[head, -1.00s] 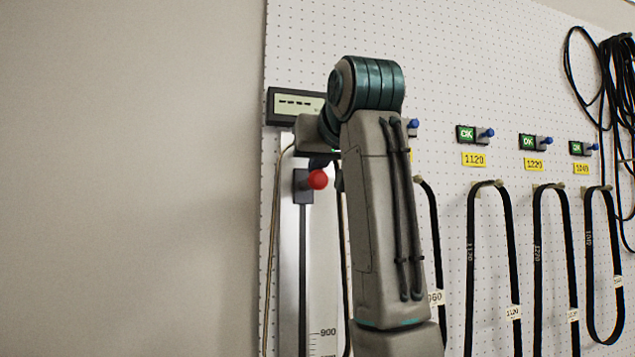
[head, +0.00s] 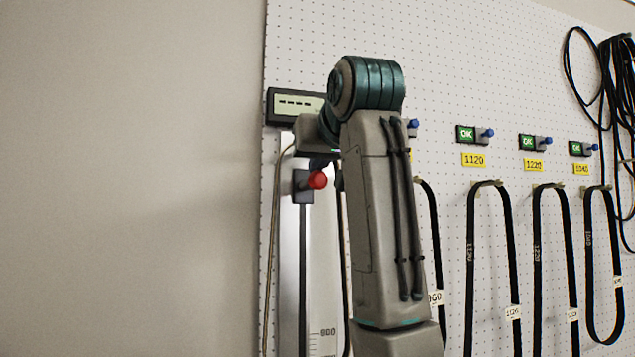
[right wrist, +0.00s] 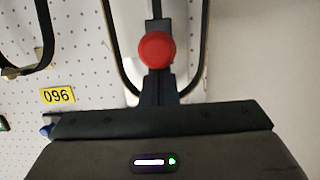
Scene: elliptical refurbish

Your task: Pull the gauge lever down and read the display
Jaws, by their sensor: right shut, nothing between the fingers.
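The gauge display (head: 297,105) is a dark box on the pegboard's left edge, showing a row of dashes. Below it, the gauge lever's red knob (head: 317,180) stands out from a dark block near the top of the vertical scale (head: 324,270). The red knob also shows in the right wrist view (right wrist: 157,50), just beyond the fingertips. My right gripper (right wrist: 158,78) is shut and empty. In the head view the gripper (head: 320,161) is mostly hidden behind my arm, just above the knob. I cannot tell whether it touches the knob. My left gripper is out of view.
Black belts (head: 470,260) hang in loops on the pegboard (head: 450,60) to the right, under small green OK displays (head: 466,134) and yellow number labels (head: 474,160). A dark cable bundle (head: 617,80) hangs at the far right. The wall at left is bare.

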